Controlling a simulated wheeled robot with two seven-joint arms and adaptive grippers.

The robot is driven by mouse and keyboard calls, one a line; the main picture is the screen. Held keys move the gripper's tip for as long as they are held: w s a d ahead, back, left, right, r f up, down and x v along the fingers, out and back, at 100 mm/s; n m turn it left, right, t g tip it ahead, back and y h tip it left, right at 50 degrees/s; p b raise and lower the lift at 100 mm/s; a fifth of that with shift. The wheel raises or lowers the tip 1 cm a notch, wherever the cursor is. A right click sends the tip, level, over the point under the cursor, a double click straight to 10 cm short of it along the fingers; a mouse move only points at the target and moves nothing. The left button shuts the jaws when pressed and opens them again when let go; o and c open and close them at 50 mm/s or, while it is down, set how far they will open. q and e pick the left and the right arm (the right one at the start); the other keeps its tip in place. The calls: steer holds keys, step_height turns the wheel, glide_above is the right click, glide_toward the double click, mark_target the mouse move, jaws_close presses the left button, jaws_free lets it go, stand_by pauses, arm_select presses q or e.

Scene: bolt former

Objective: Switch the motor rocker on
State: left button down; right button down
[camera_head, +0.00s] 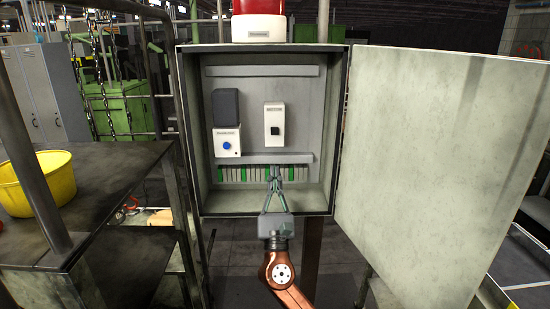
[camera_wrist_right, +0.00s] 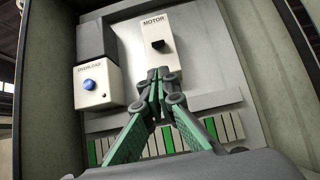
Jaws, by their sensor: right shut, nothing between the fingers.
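The motor rocker (camera_head: 275,131) is a small black switch on a white plate (camera_head: 275,114) inside the open grey cabinet (camera_head: 264,72). In the right wrist view the black rocker (camera_wrist_right: 158,45) sits on the white plate labelled MOTOR (camera_wrist_right: 147,29). I cannot tell its on or off position. My right gripper (camera_head: 273,182) is shut and empty, in front of the cabinet's lower part, below the rocker. In the right wrist view its fingertips (camera_wrist_right: 158,75) show just below the rocker and overlap the plate's lower end. I cannot tell whether they touch it. My left gripper is not in view.
A white OVERLOAD box with a blue button (camera_head: 227,145) sits left of the motor plate, under a dark box (camera_head: 225,107). A green and grey terminal row (camera_head: 240,174) runs below. The cabinet door (camera_head: 435,150) stands open at right. A table with a yellow bucket (camera_head: 52,178) is at left.

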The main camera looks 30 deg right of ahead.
mark_target(275, 131)
steer(key=x, duration=0.9)
steer(key=shift+d, duration=0.15)
steer(key=shift+r, duration=0.2)
